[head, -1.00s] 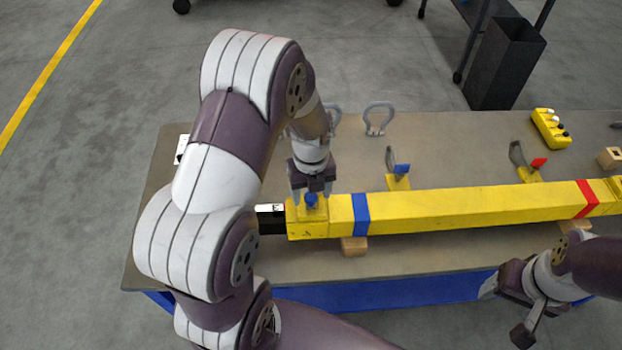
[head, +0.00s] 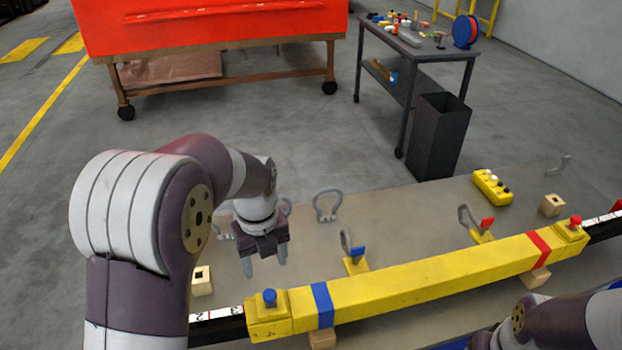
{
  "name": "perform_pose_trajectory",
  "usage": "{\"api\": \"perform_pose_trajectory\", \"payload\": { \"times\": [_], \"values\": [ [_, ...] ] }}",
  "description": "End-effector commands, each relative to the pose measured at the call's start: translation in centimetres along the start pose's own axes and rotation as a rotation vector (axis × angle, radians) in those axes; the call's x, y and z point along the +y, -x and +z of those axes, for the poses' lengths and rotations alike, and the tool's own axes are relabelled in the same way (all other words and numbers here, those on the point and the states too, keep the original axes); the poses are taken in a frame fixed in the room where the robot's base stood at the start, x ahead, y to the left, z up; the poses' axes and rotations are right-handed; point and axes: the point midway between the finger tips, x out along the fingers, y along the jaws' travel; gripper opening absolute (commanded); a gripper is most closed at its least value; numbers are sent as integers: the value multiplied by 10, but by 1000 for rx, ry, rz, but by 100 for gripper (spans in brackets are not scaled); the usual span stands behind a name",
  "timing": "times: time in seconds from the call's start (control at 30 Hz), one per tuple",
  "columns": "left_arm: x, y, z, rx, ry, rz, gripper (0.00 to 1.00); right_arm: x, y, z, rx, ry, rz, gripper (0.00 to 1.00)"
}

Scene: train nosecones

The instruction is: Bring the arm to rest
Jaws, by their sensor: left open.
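My left gripper (head: 265,262) is open and empty. It hangs above the table, fingers pointing down, behind the left end of the yellow beam and apart from the blue knob (head: 270,297). My left arm bends in from the left edge. The yellow beam (head: 425,281) lies across the table with a blue band at its left and a red band at its right. My right arm (head: 560,322) shows at the lower right corner, with its gripper cut off or hidden.
Shackles (head: 326,206), a blue-tabbed clamp (head: 354,253), a red-tabbed clamp (head: 481,226), wooden blocks (head: 551,205) and a yellow control box (head: 492,187) stand on the table (head: 405,208). Behind are a black bin (head: 438,138), a cart (head: 420,52) and an orange body (head: 210,30) on a wheeled frame.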

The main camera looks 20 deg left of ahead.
Motion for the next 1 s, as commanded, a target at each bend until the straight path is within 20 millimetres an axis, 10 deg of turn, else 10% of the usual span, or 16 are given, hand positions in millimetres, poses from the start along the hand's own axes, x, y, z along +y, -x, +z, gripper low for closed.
{"api": "perform_pose_trajectory", "payload": {
  "times": [0.23, 0.5, 0.7, 1.0],
  "values": [
    [-3, -2, 4, -20, 352, -21, 62, 0, 0, 0, 0, 0, 0, 68],
    [10, -23, -33, -4, 1703, -104, 62, 0, 0, 0, 0, 0, 0, 68],
    [23, -32, -78, 56, 2366, -144, 62, 0, 0, 0, 0, 0, 0, 68],
    [25, -31, -101, 64, 2358, -141, 62, 0, 0, 0, 0, 0, 0, 68]
  ]
}}
